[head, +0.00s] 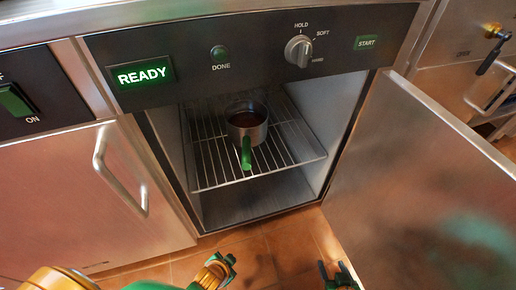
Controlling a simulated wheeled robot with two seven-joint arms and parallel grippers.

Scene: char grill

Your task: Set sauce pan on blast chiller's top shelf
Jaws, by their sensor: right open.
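The sauce pan (247,130) is a small metal pot with dark reddish contents and a green handle (246,155) that points to the front. It stands upright on the wire shelf (208,165) inside the blast chiller (250,60), near the shelf's middle. No gripper touches it. My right gripper (334,270) is open and empty at the bottom edge, in front of and below the chiller opening. My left gripper (215,270) shows partly at the bottom edge, left of the right one. Its jaws are not clear.
The chiller door (430,190) stands wide open on the right. A green READY light (144,74) glows on the panel, which also has a knob (298,48). A closed cabinet with a handle (120,180) is at left. Tiled floor shows in front.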

